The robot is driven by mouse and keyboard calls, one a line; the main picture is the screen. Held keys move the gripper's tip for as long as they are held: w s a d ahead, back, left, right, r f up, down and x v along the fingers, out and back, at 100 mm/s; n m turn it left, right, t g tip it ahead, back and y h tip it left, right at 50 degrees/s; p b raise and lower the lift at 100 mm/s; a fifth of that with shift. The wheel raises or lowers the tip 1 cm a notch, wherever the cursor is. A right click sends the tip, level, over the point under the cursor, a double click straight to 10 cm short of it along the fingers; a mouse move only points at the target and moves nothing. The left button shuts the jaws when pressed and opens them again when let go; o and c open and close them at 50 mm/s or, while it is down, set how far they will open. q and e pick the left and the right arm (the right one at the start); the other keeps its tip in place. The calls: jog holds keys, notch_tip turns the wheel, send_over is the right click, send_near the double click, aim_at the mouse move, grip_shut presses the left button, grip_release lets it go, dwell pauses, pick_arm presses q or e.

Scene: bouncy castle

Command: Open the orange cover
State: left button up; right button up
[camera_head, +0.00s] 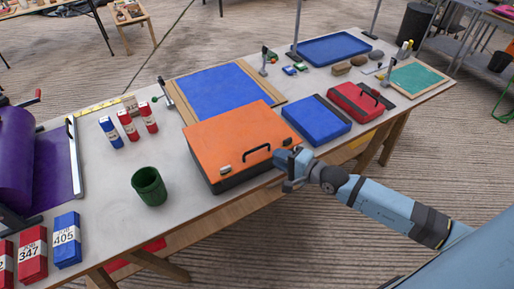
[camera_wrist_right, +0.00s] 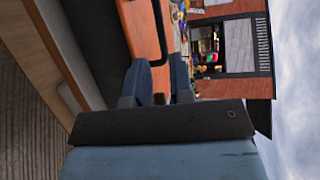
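The orange cover (camera_head: 238,138) is the lid of a dark case and lies flat, closed on the case's dark base (camera_head: 245,178). A black handle (camera_head: 257,153) and small latches show along the case's front side. My right gripper (camera_head: 288,160) is at the case's front right corner, beside a latch. In the right wrist view, its two blue fingers (camera_wrist_right: 158,84) stand apart, with the orange cover beyond them. A small part shows in the gap, and I cannot tell whether the fingers touch it. My left gripper is not in view.
A closed blue case (camera_head: 316,120) and a red case (camera_head: 356,101) stand right of the orange one. A green cup (camera_head: 149,187) and several small boxes are to its left. A blue mat (camera_head: 221,90) lies behind. The floor before the table is clear.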

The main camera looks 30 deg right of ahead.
aim_at(257, 148)
jog(key=x, duration=0.8)
jog(key=shift+w+a, duration=0.15)
jog(key=shift+w, duration=0.1)
jog(key=shift+p, duration=0.3)
grip_shut()
